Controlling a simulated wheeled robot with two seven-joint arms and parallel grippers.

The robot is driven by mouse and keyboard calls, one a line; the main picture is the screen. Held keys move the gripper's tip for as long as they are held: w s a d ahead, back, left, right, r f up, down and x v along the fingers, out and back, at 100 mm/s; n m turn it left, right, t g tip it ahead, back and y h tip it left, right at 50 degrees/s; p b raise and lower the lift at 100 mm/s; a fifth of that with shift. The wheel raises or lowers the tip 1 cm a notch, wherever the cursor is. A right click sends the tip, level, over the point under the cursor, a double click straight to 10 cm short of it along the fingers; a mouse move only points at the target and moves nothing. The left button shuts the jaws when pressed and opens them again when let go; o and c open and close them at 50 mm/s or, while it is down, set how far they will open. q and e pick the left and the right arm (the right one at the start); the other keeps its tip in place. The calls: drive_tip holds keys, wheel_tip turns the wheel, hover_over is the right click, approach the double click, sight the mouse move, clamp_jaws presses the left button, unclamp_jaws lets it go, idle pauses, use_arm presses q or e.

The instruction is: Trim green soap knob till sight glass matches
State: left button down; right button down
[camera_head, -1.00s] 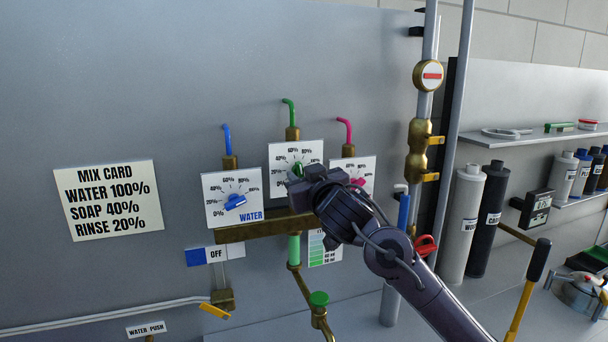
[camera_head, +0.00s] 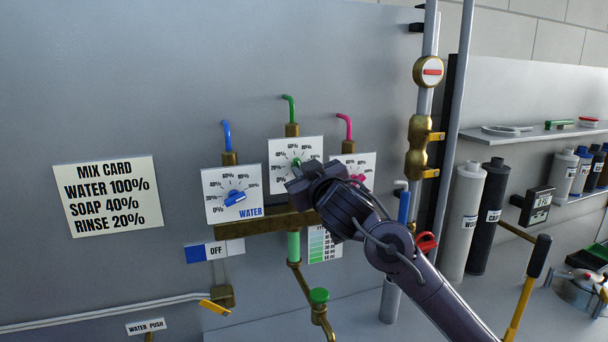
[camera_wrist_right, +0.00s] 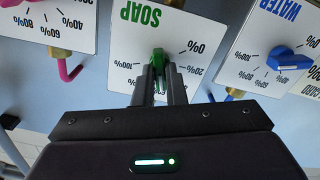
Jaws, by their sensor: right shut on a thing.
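The green soap knob (camera_head: 297,162) sits on the white SOAP dial plate (camera_head: 311,148), and the knob also shows in the wrist view (camera_wrist_right: 157,58). My right gripper (camera_head: 298,172) is shut on the knob, with its fingers either side of it (camera_wrist_right: 157,82). Fingers hide part of the knob, so its exact setting cannot be told. The sight glass (camera_head: 294,246), a green-filled tube, stands below the dial. A chart (camera_head: 322,244) of green shades is beside it. The mix card (camera_head: 108,196) reads water 100%, soap 40%, rinse 20%. My left gripper is out of view.
The blue WATER knob (camera_head: 235,197) is left of the soap dial. The pink rinse knob (camera_head: 357,178) is close at right, near my gripper. A brass pipe (camera_head: 265,226) runs below. An OFF sign (camera_head: 215,251) is at lower left.

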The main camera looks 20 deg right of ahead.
drive_tip(key=shift+n+b, duration=0.55)
drive_tip(key=shift+n, duration=1.45)
drive_tip(key=c, duration=1.5)
unclamp_jaws()
drive_tip(key=s+b, duration=0.1)
drive_tip(key=s, duration=0.6)
drive_tip(key=shift+s+d, duration=0.1)
drive_tip(key=shift+s, duration=0.3)
